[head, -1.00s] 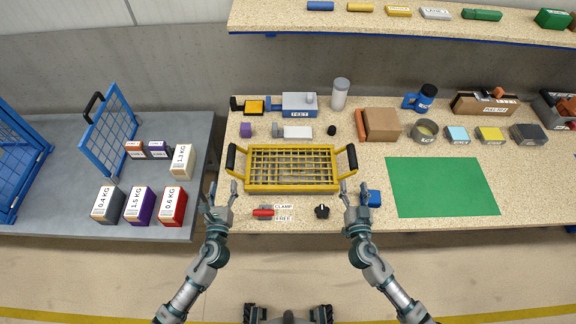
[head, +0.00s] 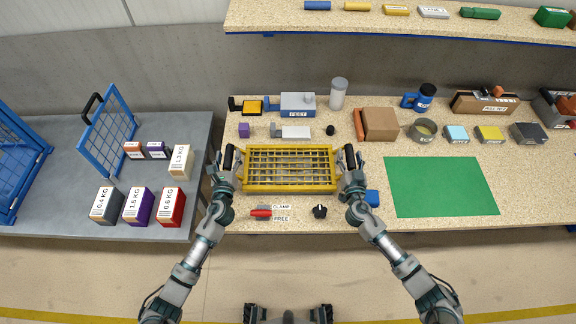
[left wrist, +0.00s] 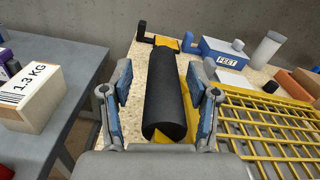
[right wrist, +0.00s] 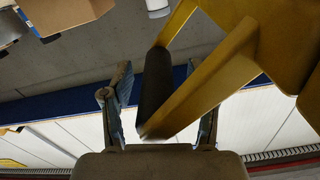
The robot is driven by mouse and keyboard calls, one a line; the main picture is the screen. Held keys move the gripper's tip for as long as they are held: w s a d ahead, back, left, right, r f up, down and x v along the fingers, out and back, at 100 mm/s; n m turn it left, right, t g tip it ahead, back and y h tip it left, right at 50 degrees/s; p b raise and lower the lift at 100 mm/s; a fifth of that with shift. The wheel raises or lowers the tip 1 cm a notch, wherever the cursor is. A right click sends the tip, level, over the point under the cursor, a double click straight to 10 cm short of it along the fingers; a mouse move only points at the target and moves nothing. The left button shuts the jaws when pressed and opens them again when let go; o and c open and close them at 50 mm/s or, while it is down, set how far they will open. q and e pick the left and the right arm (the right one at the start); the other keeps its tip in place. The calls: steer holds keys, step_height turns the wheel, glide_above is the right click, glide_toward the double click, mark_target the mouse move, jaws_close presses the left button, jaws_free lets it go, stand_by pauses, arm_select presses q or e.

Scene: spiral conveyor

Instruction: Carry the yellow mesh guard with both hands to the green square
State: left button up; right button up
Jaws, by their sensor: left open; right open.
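The yellow mesh guard (head: 290,186) lies on the speckled workbench, with a black handle at each end. My left gripper (head: 226,164) is open at the guard's left handle. In the left wrist view that black handle (left wrist: 164,85) lies between the two open fingers, with gaps beside it. My right gripper (head: 350,164) is open at the right handle. The green square (head: 441,187) lies flat and bare on the bench, right of the guard.
A red clamp lever (head: 261,212) and a black knob (head: 320,211) are in front of the guard. A cardboard box (head: 380,124) and a round tin (head: 423,130) stand behind.

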arm_select(q)
steer(key=shift+d+r, duration=0.1)
steer(key=shift+d, duration=0.15)
arm_select(e)
steer(key=shift+d, duration=0.25)
arm_select(q)
steer(key=shift+d, duration=0.15)
steer(key=c, duration=0.4)
arm_select(e)
steer(key=shift+d, duration=0.2)
steer(key=c, duration=0.4)
arm_select(q)
steer(key=shift+d, duration=0.1)
steer(key=c, duration=0.4)
arm_select(e)
steer(key=shift+f, duration=0.1)
steer(key=c, duration=0.4)
arm_select(q)
jaws_close()
arm_select(e)
jaws_close()
arm_select(q)
steer(key=shift+a, duration=0.55)
arm_select(e)
steer(key=shift+a, duration=0.45)
steer(key=shift+r, duration=0.2)
